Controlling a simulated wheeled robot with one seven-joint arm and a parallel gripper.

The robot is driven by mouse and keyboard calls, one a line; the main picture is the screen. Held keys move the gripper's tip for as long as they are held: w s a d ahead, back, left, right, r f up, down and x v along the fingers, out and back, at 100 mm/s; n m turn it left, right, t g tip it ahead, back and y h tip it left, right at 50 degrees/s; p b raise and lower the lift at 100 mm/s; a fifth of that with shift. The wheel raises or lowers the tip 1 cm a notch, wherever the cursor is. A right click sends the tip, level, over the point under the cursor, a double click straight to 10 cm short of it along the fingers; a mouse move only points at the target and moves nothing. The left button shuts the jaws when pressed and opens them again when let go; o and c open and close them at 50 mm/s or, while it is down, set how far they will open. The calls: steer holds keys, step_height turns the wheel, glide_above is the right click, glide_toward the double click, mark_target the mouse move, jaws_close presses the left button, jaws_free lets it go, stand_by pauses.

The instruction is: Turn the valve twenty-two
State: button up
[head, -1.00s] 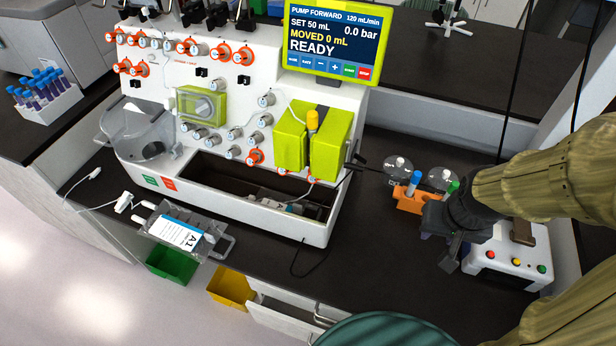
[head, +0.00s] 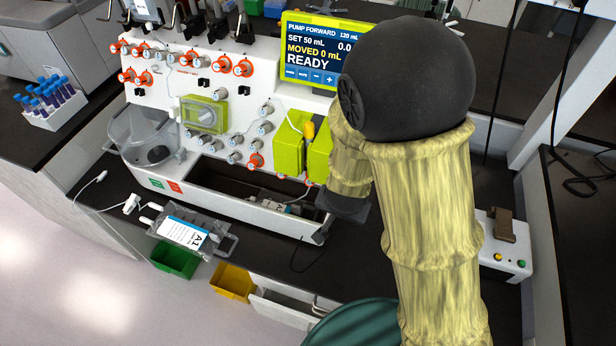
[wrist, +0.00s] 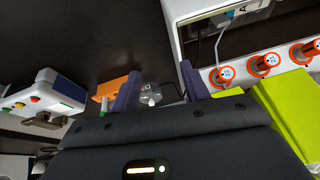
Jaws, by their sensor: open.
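The white cell processor (head: 265,215) carries many knob valves on its front panel, some with orange rims and some grey. Their numbers are too small to read in the head view, so I cannot tell which is valve twenty-two. In the wrist view three orange-rimmed valves (wrist: 263,64) stand in a row along the processor's white edge, to the right of my gripper. My gripper (wrist: 160,70) is open, its two dark fingers apart with nothing held between them. In the head view my arm hides much of the gripper and the processor's right side.
Lime-green blocks (head: 289,145) stand on the processor's right side, close to my gripper. An orange rack (wrist: 118,87) and a white box with coloured buttons (wrist: 40,98) lie left in the wrist view. A labelled bag (head: 186,232) lies at the counter's front.

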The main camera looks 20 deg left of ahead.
mark_target(309, 183)
steer(key=s+a+r+n+t+h+p, duration=0.1)
steer(key=s+a+r+t+p, duration=0.2)
steer(key=s+a+t+p, duration=0.5)
steer(key=a+t, duration=0.1)
steer(key=a, duration=0.2)
steer(key=shift+a, duration=0.3)
steer(key=shift+w, duration=0.1)
steer(key=p+x, duration=0.6)
steer(key=x, duration=1.1)
steer(key=shift+w+d, duration=0.2)
steer(key=shift+d, duration=0.1)
steer(key=shift+r, duration=0.15)
steer(key=c, duration=1)
